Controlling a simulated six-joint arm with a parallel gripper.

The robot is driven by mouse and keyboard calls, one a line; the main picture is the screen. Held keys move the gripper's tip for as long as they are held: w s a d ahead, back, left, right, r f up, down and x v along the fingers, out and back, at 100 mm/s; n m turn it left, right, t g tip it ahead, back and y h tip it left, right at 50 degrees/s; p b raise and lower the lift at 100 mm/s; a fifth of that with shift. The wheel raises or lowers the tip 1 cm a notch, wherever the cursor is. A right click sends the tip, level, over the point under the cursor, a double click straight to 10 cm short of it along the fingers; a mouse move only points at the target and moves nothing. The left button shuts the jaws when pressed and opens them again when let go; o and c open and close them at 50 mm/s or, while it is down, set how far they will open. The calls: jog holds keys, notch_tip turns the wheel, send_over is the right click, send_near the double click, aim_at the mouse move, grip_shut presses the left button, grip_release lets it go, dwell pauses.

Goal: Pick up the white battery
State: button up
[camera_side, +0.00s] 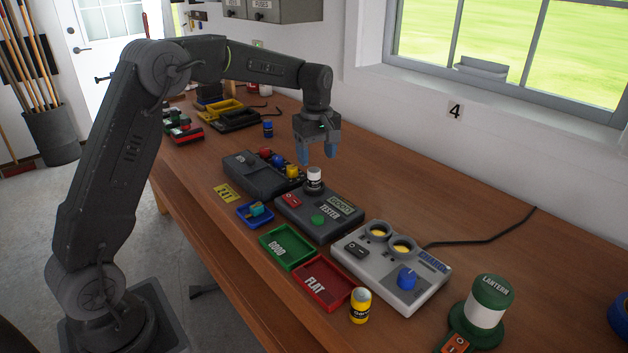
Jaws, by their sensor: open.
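The white battery (314,176) stands upright on the back part of the dark grey tester (341,226). It has a white body and a dark lower part. My gripper (318,154) points down just above and slightly behind the battery. Its blue fingertips are apart, with nothing seen between them. I cannot tell from this one view whether the fingers line up with the battery.
A dark holder (245,174) with red, blue and yellow batteries stands left of the tester. Green (268,243) and red (305,300) trays lie in front. A grey charger (436,267), yellow battery (360,306) and green lantern (487,310) are to the right.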

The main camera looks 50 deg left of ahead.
aim_at(314, 169)
jog(key=shift+s+a+f, duration=0.1)
jog(key=shift+a+f, duration=0.05)
jog(key=shift+f, duration=1.25)
jog(key=shift+s+a+f, duration=0.1)
jog(key=shift+f, duration=1.25)
jog(key=shift+c, duration=0.2)
jog(key=c, duration=1.1)
jog(key=shift+r, duration=0.1)
